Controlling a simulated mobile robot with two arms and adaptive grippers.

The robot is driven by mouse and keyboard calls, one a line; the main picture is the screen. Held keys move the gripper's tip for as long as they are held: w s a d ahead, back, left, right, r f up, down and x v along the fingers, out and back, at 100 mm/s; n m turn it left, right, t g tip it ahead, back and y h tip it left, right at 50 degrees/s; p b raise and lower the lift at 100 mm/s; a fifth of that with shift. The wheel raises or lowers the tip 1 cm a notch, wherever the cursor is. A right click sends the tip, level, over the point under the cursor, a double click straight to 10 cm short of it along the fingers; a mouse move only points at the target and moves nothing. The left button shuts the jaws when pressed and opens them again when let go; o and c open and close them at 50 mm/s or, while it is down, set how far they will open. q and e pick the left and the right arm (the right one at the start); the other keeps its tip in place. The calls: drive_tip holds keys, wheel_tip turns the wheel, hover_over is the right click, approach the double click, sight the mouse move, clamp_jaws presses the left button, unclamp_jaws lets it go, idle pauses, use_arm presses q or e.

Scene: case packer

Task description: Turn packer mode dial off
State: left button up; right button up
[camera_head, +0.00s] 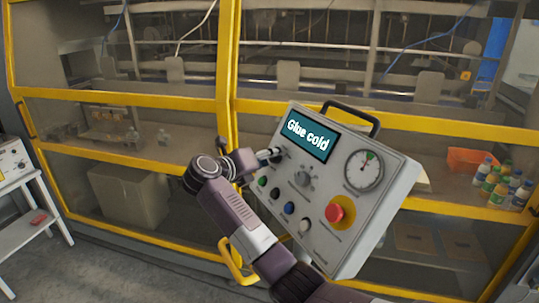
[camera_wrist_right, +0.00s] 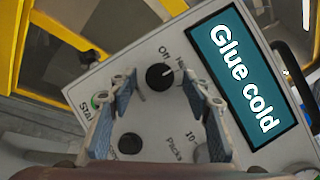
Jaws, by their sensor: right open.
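The control box (camera_head: 345,240) is a tilted grey panel with a teal screen (camera_head: 308,139) reading "Glue cold". In the right wrist view the mode dial (camera_wrist_right: 160,77) is a round black knob, with "Off" and a partly hidden second label beside it. I cannot tell for sure which label its pointer faces. My right gripper (camera_wrist_right: 158,92) is open, with one finger on each side of the dial; contact is not clear. In the head view my right gripper (camera_head: 268,155) reaches the panel left of the screen and hides most of the dial. My left gripper is not in view.
The panel also carries a red emergency button (camera_head: 335,212), a gauge (camera_head: 363,170), a grey knob (camera_head: 303,179) and several small buttons. A green button (camera_wrist_right: 100,99) and a dark button (camera_wrist_right: 130,144) lie close to my fingers. Yellow-framed machine doors (camera_head: 130,155) stand behind.

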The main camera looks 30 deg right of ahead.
drive_tip(key=c, duration=1.2)
drive_tip(key=shift+o, duration=0.2)
drive_tip(key=shift+f+n+b, duration=0.15)
drive_tip(key=shift+n+b, duration=0.15)
drive_tip(key=shift+n+y, duration=0.3)
drive_tip(key=shift+a+n+y, duration=0.1)
drive_tip(key=shift+n+y, duration=0.2)
drive_tip(key=shift+n, duration=0.4)
drive_tip(key=n, duration=0.1)
drive_tip(key=n+y, duration=0.1)
drive_tip(key=shift+s+r+n, duration=0.1)
drive_tip(key=shift+r+n, duration=0.2)
drive_tip(key=shift+d+r+n+y, duration=0.15)
drive_tip(key=shift+n+y, duration=0.35)
drive_tip(key=shift+n, duration=0.65)
drive_tip(key=shift+d+n+y, duration=0.15)
drive_tip(key=shift+n+y, duration=0.35)
drive_tip(key=shift+n, duration=0.65)
